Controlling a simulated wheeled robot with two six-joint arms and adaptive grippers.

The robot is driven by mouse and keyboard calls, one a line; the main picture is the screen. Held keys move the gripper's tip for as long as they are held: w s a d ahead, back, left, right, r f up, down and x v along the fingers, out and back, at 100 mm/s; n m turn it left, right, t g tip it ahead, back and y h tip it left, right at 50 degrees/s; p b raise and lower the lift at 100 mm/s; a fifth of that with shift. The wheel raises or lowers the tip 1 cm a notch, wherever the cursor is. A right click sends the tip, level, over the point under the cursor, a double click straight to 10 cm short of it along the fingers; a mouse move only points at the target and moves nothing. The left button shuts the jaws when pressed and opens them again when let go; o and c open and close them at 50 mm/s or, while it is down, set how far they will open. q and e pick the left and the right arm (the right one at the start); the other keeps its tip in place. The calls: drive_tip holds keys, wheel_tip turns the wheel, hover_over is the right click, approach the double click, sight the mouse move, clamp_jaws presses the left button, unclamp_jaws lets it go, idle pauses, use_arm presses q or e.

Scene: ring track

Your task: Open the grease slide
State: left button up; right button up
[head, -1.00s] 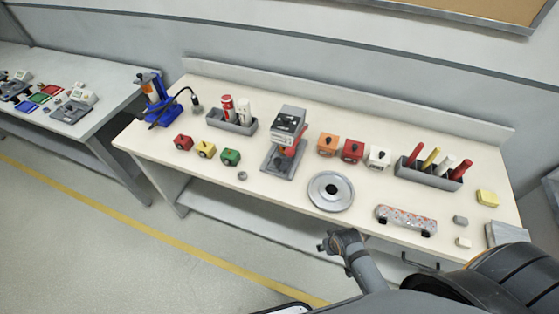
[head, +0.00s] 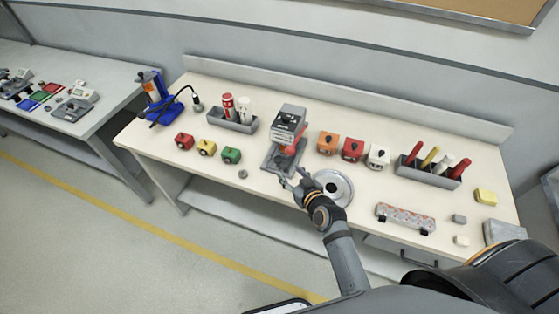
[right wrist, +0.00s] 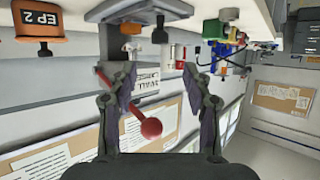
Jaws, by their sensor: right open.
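No part is plainly marked as the grease slide, so I cannot tell which it is. A grey dispenser-like device (head: 288,122) with a dark labelled top and a red lever (head: 296,141) stands on a grey base at the bench's middle. In the right wrist view the red lever's ball knob (right wrist: 152,128) and rod show between and behind my fingers. My right gripper (head: 292,176) is open and empty, just in front of the device's base. It also shows in the right wrist view (right wrist: 158,74). My left gripper is out of view.
A round metal plate (head: 343,190) lies beside my right wrist. Red, yellow and green blocks (head: 206,147) stand left; orange, red and white boxes (head: 353,150) stand right. A blue device with a hose (head: 155,110) is at the far left, a grey tool tray (head: 428,176) at the right.

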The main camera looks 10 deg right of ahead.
sight(279, 160)
drive_tip(key=p+x, duration=0.1)
drive_tip(key=x, duration=0.9)
drive_tip(key=shift+w+f, duration=0.15)
drive_tip(key=shift+w, duration=0.05)
clamp_jaws()
